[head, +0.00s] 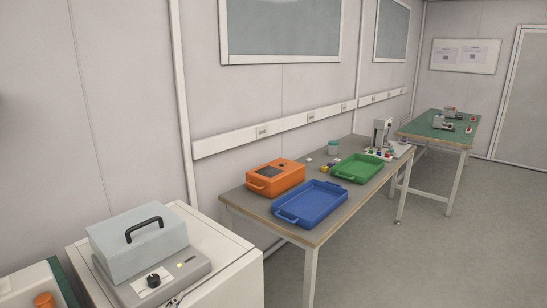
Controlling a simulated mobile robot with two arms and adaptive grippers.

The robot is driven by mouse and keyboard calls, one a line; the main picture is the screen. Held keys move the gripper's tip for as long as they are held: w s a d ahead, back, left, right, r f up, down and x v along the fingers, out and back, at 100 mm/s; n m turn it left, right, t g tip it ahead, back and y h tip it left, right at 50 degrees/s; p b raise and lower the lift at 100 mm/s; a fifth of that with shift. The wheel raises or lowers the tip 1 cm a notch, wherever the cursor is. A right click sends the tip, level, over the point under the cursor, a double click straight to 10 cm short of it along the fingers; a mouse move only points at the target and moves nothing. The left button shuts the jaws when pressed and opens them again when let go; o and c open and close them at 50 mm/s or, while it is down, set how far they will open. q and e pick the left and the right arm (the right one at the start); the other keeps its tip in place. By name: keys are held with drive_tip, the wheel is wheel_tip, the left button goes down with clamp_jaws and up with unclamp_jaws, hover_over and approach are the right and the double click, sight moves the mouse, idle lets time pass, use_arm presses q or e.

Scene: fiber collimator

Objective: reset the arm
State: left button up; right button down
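Neither of my grippers can be made out in the head view, and I see no clear part of either arm. A small dark and metallic shape (174,301) shows at the bottom edge, in front of the grey device. It is cut off, and I cannot tell what it is.
A grey device with a black-handled lid (140,238) stands on a white cabinet (228,262). The long table (338,218) holds an orange box (275,178), a blue tray (338,187) and a green tray (343,177). A green-topped table (425,128) stands farther back. The floor (440,250) at right is clear.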

use_arm(q)
drive_tip(key=s+a+f+n+g, duration=0.1)
drive_tip(key=s+f+n+g, duration=0.35)
drive_tip(key=s+f, duration=0.75)
drive_tip(key=s+a+f+n+g, duration=0.15)
drive_tip(key=s+f+g, duration=0.55)
drive_tip(key=s, duration=0.8)
wheel_tip(320, 180, down, 27)
drive_tip(key=s+g, duration=0.1)
drive_tip(key=g, duration=0.1)
drive_tip(key=s+a+f, duration=0.2)
drive_tip(key=s+f, duration=1.3)
drive_tip(key=s, duration=0.2)
drive_tip(key=shift+s+a+f+g, duration=0.2)
drive_tip(key=shift+a+f+g, duration=0.15)
